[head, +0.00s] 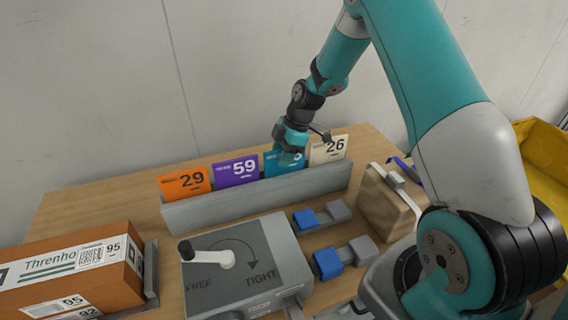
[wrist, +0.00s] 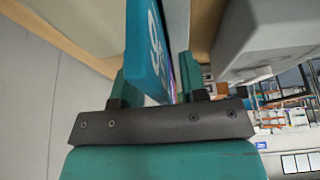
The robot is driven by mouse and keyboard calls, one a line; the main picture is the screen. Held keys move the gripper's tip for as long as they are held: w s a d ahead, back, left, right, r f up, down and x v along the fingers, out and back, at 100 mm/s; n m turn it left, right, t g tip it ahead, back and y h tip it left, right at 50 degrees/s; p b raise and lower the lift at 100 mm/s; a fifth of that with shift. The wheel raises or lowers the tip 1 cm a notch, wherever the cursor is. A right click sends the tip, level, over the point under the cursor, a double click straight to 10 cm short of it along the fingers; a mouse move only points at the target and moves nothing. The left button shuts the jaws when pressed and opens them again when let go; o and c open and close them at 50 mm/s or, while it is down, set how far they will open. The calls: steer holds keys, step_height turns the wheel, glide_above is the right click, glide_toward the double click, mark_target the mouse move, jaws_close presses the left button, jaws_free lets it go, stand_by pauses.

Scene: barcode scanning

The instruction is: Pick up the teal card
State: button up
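The teal card (head: 272,166) stands upright in a grey slotted holder (head: 255,200), third from the left, between the purple and cream cards. My gripper (head: 291,152) is over the card's top and hides part of it and its number. In the wrist view the teal card (wrist: 146,48) stands between the two fingers of my gripper (wrist: 160,88), close to the left finger. A gap shows between the card and the right finger, so the gripper looks open around it.
An orange card (head: 185,183), a purple card (head: 236,169) and a cream card (head: 328,149) share the holder. In front are a grey lever box (head: 250,262), blue-and-grey blocks (head: 327,262), a brown case (head: 385,203) and a cardboard box (head: 65,268). A wall is behind.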

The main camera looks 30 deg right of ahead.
steer(key=shift+f+b, duration=0.25)
steer(key=shift+b, duration=0.05)
stand_by(0.4)
jaws_close()
